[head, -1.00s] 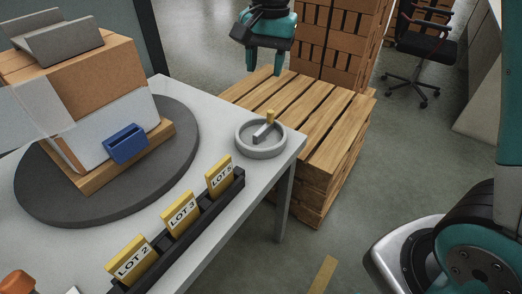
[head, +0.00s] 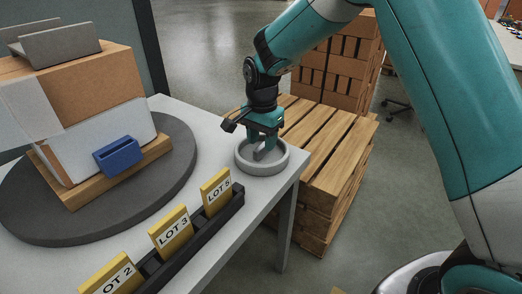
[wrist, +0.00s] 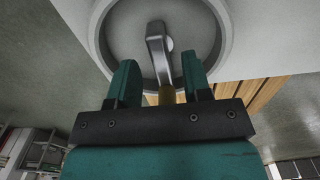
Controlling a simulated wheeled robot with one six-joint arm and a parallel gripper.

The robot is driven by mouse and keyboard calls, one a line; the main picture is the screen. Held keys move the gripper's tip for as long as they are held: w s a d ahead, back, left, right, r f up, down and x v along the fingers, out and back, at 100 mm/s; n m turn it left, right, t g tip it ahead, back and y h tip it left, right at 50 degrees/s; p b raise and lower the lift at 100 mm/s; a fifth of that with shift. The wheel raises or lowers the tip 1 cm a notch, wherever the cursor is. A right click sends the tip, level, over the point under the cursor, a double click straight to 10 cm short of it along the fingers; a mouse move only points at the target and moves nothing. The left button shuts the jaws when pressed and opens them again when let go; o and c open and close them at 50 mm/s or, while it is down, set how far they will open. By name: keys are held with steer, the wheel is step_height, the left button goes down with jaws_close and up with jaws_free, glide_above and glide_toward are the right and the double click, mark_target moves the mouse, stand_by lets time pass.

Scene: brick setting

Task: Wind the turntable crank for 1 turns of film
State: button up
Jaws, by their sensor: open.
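The crank is a grey lever (wrist: 156,48) in a round grey dish (head: 262,168) at the table's right corner. In the head view the gripper hides the knob. The dark round turntable (head: 178,180) carries a cardboard box (head: 95,80) on a wooden board, with pale film (head: 28,105) across its left side.
A black rack (head: 236,200) with yellow LOT cards (head: 215,192) stands along the table's front edge, near the dish. A blue holder (head: 118,156) is on the box's lower side. A wooden pallet stack (head: 335,165) stands right behind the table.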

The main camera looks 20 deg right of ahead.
steer(key=shift+f, duration=1.35)
jaws_close()
steer(key=shift+s+a, duration=0.1)
steer(key=shift+r+n, duration=0.1)
steer(key=shift+n, duration=0.2)
